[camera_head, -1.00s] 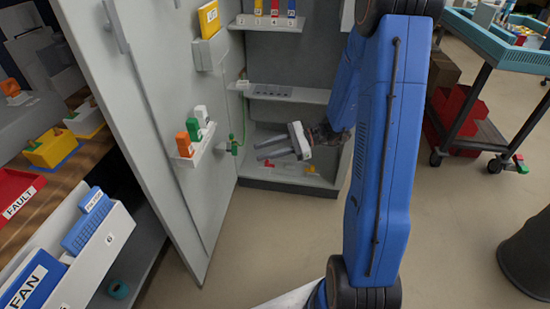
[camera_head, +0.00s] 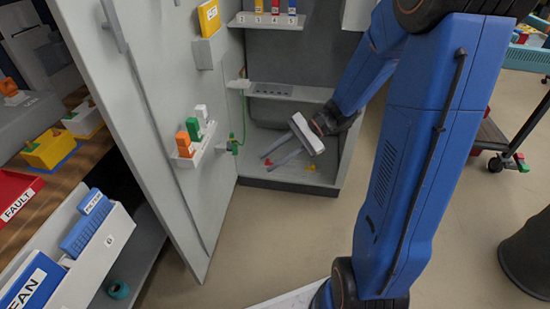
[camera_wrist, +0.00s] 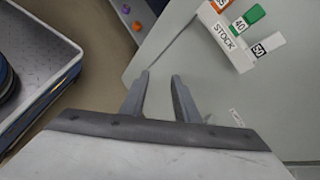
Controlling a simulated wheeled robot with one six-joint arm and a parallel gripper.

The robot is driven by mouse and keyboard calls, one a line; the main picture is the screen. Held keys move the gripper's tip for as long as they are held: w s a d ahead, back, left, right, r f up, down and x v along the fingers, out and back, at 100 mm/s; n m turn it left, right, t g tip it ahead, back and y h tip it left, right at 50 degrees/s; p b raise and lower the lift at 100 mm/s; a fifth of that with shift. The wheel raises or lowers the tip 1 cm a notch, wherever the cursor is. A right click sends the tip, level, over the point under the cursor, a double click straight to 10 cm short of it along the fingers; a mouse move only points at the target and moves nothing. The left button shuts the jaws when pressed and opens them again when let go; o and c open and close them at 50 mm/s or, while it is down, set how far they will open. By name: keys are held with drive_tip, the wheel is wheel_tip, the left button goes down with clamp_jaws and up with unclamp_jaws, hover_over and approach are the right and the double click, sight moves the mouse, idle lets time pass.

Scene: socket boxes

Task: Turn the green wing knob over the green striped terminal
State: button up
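A small green fitting (camera_head: 232,146) sits by the cabinet door's inner edge, with a green cable (camera_head: 243,112) running up from it. It is too small to tell whether it is the wing knob, and I cannot make out a green striped terminal. My gripper (camera_head: 267,162) is in front of the lower cabinet opening, to the right of the green fitting and apart from it. Its two fingers are spread and empty, as the wrist view (camera_wrist: 160,75) also shows. The green fitting is not seen in the wrist view.
A door bracket labelled STOCK (camera_wrist: 224,38) holds orange, green (camera_head: 193,127) and white pieces. The open door (camera_head: 150,100) stands left of my gripper. Above are a grey shelf (camera_head: 310,92) and a shelf with several coloured blocks (camera_head: 272,20). A cart stands at the right.

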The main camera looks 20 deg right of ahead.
drive_tip(key=shift+s, duration=0.15)
drive_tip(key=o, duration=0.7)
drive_tip(key=shift+d, duration=0.1)
drive_tip(key=n+t+y, duration=0.4)
drive_tip(key=t, duration=0.5)
approach(232, 148)
drive_tip(key=x, duration=0.4)
drive_tip(key=f+x, duration=0.1)
drive_tip(key=x, duration=0.1)
drive_tip(key=shift+w+a, duration=0.25)
drive_tip(key=shift+w, duration=0.1)
drive_tip(key=c, duration=1.1)
